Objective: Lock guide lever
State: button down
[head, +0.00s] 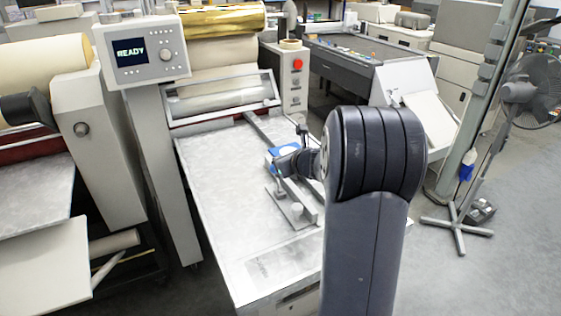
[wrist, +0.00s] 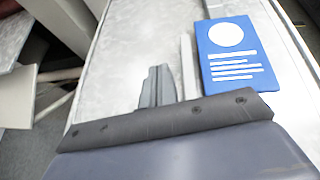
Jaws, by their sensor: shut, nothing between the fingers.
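My gripper (wrist: 158,88) shows in the wrist view as two grey fingers together, empty, over the pale machine bed. A thin pale guide bar (wrist: 188,65) runs just right of the fingers. In the head view my arm covers much of the guide. A flat metal piece with a small round knob (head: 297,210) and an upright post (head: 280,190) shows on the bed, near my wrist. I cannot tell which part is the lever, or whether it is locked. A blue printed card (wrist: 232,55) lies right of the guide bar; part of it shows in the head view (head: 283,151).
The machine bed (head: 215,190) is clear on its left. A roller guard (head: 222,97) crosses its far end. A control panel (head: 140,52) reads READY at the left. A red button (head: 297,64) sits on the far housing. A fan (head: 525,90) stands at the right.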

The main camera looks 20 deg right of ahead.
jog(key=shift+r, duration=0.15)
notch_tip(320, 180, up, 10)
jog(key=s+d+p, duration=0.1)
jog(key=p, duration=0.7)
jog(key=shift+s+d+f, duration=0.15)
jog(key=shift+s+f, duration=0.1)
jog(key=shift+s, duration=0.15)
notch_tip(320, 180, down, 8)
jog(key=w+a+b, duration=0.1)
jog(key=b, duration=0.6)
jog(key=s+f, duration=0.2)
jog(key=s, duration=0.1)
jog(key=s+b, duration=0.1)
jog(key=s, duration=0.1)
jog(key=shift+s+f, duration=0.15)
jog(key=shift+f, duration=0.25)
